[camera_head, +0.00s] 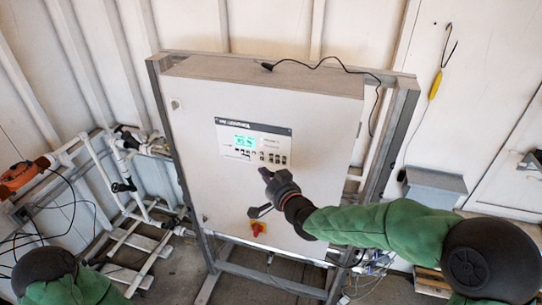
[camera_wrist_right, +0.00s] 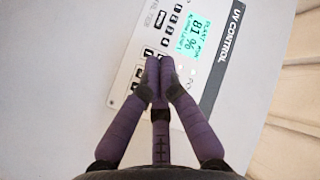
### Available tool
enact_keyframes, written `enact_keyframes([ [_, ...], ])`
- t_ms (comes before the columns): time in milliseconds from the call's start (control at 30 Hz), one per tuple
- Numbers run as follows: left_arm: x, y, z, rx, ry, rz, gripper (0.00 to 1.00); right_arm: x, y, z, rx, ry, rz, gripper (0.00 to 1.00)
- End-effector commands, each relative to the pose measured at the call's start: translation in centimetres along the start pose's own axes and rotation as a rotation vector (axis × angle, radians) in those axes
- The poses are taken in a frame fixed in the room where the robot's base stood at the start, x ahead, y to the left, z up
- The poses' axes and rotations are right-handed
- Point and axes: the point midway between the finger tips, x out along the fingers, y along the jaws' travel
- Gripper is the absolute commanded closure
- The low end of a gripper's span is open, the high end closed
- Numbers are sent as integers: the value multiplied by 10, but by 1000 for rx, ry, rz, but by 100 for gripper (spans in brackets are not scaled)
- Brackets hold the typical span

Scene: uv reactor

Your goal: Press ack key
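The UV control panel (camera_head: 278,130) is on the front of a grey cabinet (camera_head: 195,115), with a lit green display (camera_head: 245,141) and small keys (camera_head: 250,154). In the right wrist view the display (camera_wrist_right: 193,40) and keys (camera_wrist_right: 168,22) are close and turned sideways. The key labels are too small to read, so I cannot tell which is the ack key. My right gripper (camera_head: 266,174) is at the panel's lower edge. In the wrist view its fingertips (camera_wrist_right: 160,68) are together, empty, over the keypad, hiding some keys. Contact cannot be told. My left gripper is out of view.
A red and yellow rotary switch (camera_head: 257,228) is low on the cabinet, below my right gripper. A black cable (camera_head: 330,62) lies over the cabinet top. White pipes (camera_head: 125,180) stand at the left, and a grey box (camera_head: 434,187) is at the right.

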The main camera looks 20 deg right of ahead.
Motion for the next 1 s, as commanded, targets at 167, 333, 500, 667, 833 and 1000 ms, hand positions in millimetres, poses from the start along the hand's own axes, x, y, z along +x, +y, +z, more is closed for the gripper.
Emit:
enact_keyframes([
  [167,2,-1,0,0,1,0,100,16,13,-10,1,2,1,100],
  [333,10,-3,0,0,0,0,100,25,20,-17,1,1,0,100],
  [500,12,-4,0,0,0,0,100,30,22,-21,-1,0,0,100],
  [667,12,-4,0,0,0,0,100,30,22,-22,0,-1,1,100],
  [833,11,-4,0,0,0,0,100,30,22,-22,0,0,1,100],
  [1000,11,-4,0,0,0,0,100,30,22,-22,0,0,0,100],
])
